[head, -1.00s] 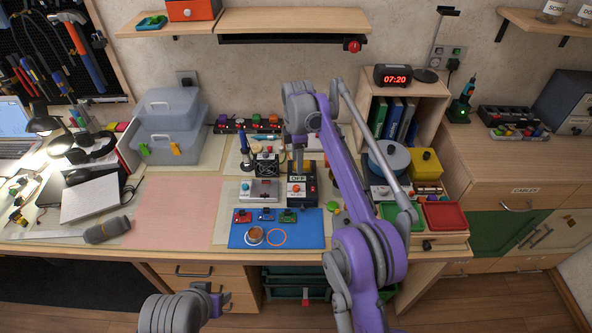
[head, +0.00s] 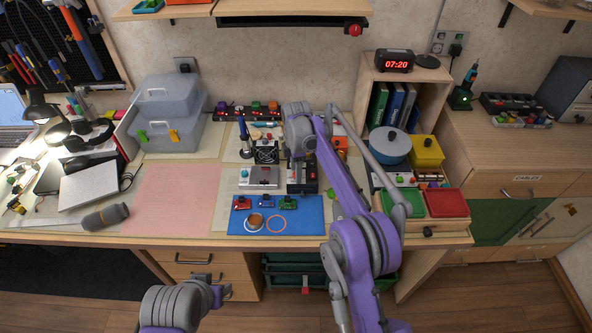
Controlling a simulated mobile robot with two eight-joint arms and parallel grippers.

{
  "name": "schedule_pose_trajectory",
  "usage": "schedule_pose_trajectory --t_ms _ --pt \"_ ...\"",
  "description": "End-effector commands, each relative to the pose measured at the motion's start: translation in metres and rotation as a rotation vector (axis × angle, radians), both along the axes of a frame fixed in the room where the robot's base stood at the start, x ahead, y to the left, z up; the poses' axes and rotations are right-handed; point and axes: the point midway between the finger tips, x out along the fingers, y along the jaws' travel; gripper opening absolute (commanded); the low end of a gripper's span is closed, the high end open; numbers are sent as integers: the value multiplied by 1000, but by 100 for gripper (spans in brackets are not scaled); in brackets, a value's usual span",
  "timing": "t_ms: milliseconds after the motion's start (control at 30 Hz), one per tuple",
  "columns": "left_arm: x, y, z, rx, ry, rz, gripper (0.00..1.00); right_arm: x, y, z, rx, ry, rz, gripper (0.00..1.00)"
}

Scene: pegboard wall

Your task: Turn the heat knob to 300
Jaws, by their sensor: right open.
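The black soldering station (head: 301,188) stands on the bench behind the blue mat. My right arm reaches over it from the lower right. My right gripper (head: 297,160) points down at the top of the station and is open. The wrist and gripper cover the station's display and most of its front, so the heat knob and its setting cannot be made out. I cannot tell whether the fingers touch the knob. My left gripper (head: 217,293) is low in front of the bench, away from the station, and its fingers are too small to read.
A grey scale-like box (head: 259,178) and a small black fan (head: 266,153) stand close left of the station. The blue mat (head: 310,215) with small boards lies in front. Green (head: 401,203) and red (head: 446,204) trays are at right. The pink mat (head: 170,200) is bare.

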Motion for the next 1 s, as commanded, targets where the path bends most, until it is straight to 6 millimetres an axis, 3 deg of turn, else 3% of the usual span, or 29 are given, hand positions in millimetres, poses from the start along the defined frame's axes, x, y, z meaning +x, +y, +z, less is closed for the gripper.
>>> schedule_pose_trajectory --t_ms 167,500,1000 --pt "0 0 0 0 0 0 50 0 0 0 0 0 0 59" --pt "0 0 0 0 0 0 50 0 0 0 0 0 0 0" --pt "1 0 3 0 -1 0 50 0 0 1 0 0 -63 0"
